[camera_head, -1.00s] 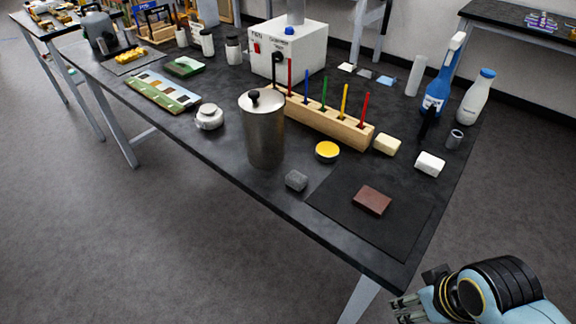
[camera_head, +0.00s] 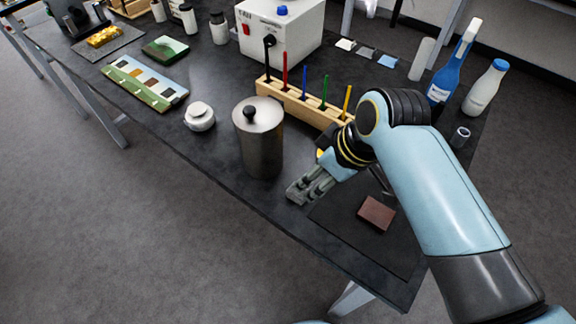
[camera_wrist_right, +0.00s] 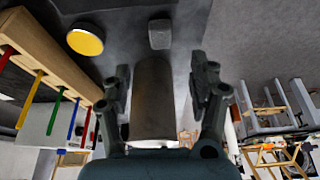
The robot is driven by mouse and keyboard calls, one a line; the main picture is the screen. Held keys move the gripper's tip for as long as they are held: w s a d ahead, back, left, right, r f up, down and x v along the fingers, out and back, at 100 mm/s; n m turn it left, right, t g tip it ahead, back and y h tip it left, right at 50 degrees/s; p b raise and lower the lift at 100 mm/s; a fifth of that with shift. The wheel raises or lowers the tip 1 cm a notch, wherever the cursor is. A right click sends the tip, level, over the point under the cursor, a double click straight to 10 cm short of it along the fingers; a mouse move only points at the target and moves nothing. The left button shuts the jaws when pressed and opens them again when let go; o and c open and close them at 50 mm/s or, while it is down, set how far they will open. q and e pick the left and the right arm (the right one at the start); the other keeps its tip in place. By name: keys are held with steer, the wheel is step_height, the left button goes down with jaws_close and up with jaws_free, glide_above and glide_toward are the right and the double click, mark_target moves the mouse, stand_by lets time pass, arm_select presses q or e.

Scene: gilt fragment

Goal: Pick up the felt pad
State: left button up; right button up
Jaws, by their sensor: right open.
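A small grey block, which looks like the felt pad (camera_wrist_right: 160,33), lies on the dark table top at the upper middle of the right wrist view. In the head view my right gripper hides it. My right gripper (camera_head: 303,190) is open and empty, close by the table's front edge, between the metal canister (camera_head: 259,145) and the black mat (camera_head: 340,225). In the right wrist view its two fingers stand apart, with the canister showing between them and the pad beyond their tips. My left gripper is not in view.
A brown block (camera_head: 376,213) lies on the mat. A wooden rack (camera_head: 290,104) with coloured sticks stands behind the canister, and a yellow-topped round tin (camera_wrist_right: 85,39) is near the pad. Bottles stand at the far right.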

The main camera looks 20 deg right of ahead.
steer(key=x, duration=0.5)
steer(key=shift+w+a+f, duration=0.25)
steer(key=shift+w+a, duration=0.1)
steer(key=b+x, duration=0.2)
steer(key=x, duration=0.1)
steer(key=b+x, duration=0.1)
steer(key=shift+s+d+f, duration=0.25)
steer(key=shift+s+f, duration=0.05)
steer(key=shift+f, duration=0.25)
steer(key=shift+w, duration=0.1)
steer(key=shift+c, duration=0.8)
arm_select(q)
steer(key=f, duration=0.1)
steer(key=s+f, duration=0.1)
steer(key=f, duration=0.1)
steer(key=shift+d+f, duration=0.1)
arm_select(e)
steer(key=c, duration=0.7)
